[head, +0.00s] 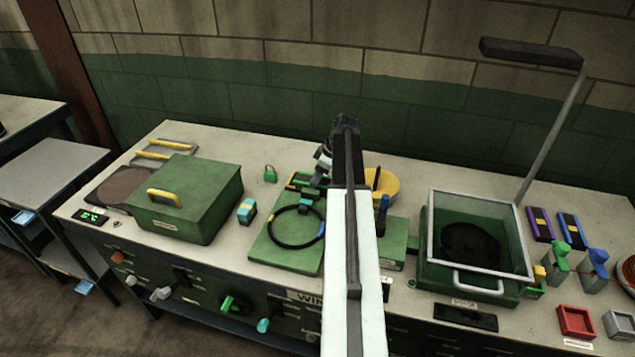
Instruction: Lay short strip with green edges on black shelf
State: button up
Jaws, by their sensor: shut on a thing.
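My gripper (315,178) hangs at the end of my arm, over the back of the green board with the black ring. It is shut on a small dark piece with green edges (303,184), which looks like the short strip. The fingers and my arm partly hide it, and I cannot tell whether it touches the board. A flat black piece (465,317) lies at the table's front edge, below the glass-walled box. I cannot tell whether it is the black shelf.
A green box (185,200) with a yellow handle stands left. The green board (275,250) holds a black ring (283,243). A yellow bowl (385,182) is behind my arm. The glass-walled box (480,283), strips (540,225) and a red tray (576,321) stand right.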

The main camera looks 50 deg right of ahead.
jog(key=o, duration=1.1)
jog(key=shift+s+r+p, duration=0.1)
jog(key=shift+r+p, duration=0.35)
jog(key=shift+r, duration=0.1)
jog(key=p+v, duration=1)
jog(key=v, duration=0.1)
jog(key=shift+s+d+r, duration=0.1)
jog(key=shift+s, duration=0.05)
